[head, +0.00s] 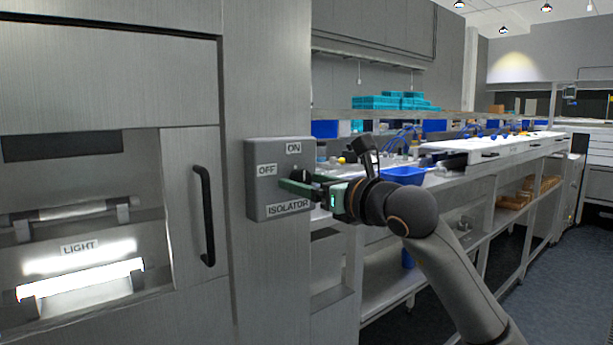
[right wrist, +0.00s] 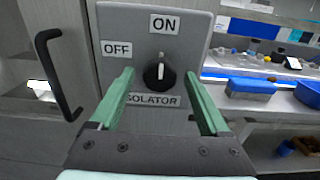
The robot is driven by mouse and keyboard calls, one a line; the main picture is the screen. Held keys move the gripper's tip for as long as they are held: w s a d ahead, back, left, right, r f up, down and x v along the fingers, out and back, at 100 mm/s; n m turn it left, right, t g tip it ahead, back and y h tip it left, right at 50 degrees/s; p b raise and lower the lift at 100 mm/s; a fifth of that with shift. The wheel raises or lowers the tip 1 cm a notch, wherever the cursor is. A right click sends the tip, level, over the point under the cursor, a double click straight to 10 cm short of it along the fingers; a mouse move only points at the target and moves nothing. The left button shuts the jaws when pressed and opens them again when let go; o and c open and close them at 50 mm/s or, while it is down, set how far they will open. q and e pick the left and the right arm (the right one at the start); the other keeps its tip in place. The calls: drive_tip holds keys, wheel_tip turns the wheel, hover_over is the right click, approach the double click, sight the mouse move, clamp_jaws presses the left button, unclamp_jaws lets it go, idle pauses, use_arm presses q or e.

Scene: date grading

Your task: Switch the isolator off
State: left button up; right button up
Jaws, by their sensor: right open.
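The isolator is a grey box (head: 261,205) on the steel cabinet wall, labelled ON at the top, OFF at the left and ISOLATOR below. In the right wrist view the box (right wrist: 120,28) shows a round black knob (right wrist: 158,77), its white mark pointing up toward ON. My right gripper (head: 293,184) reaches the box from the right. Its green fingers are open, one on each side of the knob in the right wrist view (right wrist: 158,84), apart from it. In the head view the gripper largely hides the knob. My left gripper is not in view.
A cabinet door with a black handle (head: 204,215) is left of the box, beside a lit tube marked LIGHT (head: 80,247). To the right runs a long bench with a blue tray (head: 404,173) and teal crates (head: 375,102) on a shelf. The floor at right is clear.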

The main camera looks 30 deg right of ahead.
drive_tip(key=shift+w, duration=0.2)
drive_tip(key=shift+c, duration=0.2)
clamp_jaws()
idle(0.4)
